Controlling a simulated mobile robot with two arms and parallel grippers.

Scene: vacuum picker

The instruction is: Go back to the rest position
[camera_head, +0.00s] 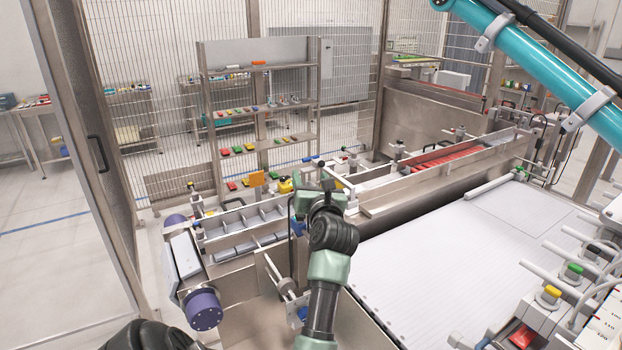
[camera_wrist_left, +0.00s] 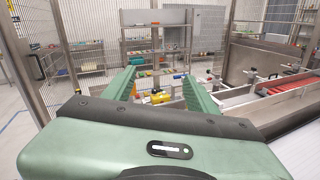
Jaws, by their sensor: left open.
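My left gripper (camera_head: 322,186) is in the middle of the head view, at the end of my green and black arm, which rises from the bottom edge. It is held above the machine, near the right end of the slotted metal conveyor (camera_head: 250,222). In the left wrist view its two green fingers (camera_wrist_left: 160,86) stand wide apart with nothing between them. A yellow part (camera_wrist_left: 160,97) shows beyond the gap, apart from the fingers. My right gripper is in neither view.
A shelf rack (camera_head: 258,62) with coloured parts stands behind. A white ribbed bed (camera_head: 450,260) lies right of my arm. A teal tube (camera_head: 540,65) crosses the upper right. A control panel (camera_head: 550,292) is at lower right. A door frame (camera_head: 90,150) stands left, beside open floor.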

